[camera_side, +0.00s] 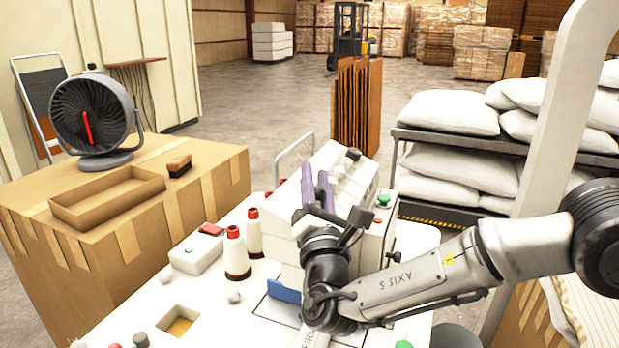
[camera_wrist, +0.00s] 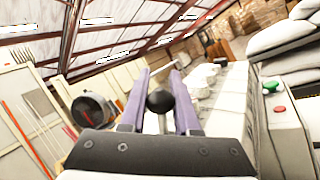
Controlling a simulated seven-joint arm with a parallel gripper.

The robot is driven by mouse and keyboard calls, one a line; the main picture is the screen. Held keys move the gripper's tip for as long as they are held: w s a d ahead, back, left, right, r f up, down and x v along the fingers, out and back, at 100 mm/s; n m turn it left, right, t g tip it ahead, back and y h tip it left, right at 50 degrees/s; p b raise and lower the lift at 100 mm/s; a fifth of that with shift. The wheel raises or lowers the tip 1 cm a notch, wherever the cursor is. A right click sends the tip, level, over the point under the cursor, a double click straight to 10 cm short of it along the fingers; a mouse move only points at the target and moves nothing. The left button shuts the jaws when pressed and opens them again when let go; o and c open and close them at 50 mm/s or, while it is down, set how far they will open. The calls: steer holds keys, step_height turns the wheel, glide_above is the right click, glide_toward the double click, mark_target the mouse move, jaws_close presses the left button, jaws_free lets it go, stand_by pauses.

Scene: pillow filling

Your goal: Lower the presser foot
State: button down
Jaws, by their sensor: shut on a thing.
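The white sewing machine (camera_side: 338,166) stands on the white table (camera_side: 215,310). My gripper (camera_side: 315,174) has two purple fingers beside the machine's upper body in the side view. In the wrist view, my gripper (camera_wrist: 160,80) has a round black knob (camera_wrist: 160,102) between its fingers, and it is shut on this knob. In the side view my wrist and fingers hide the held knob. The presser foot itself is hidden behind my arm and cannot be made out.
Two white thread cones (camera_side: 237,258) with red tops stand left of the machine, near a white box with a red switch (camera_side: 211,229). A green button (camera_side: 383,200) is on the machine's right. A cardboard box with a fan (camera_side: 92,112) stands left; pillow racks (camera_side: 450,140) stand right.

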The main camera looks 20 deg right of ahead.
steer(key=shift+s+d+m+h, duration=0.15)
steer(key=shift+m+h, duration=0.25)
steer(key=shift+m, duration=0.1)
steer(key=c, duration=0.6)
jaws_free()
steer(key=shift+c, duration=0.2)
steer(key=v, duration=1.4)
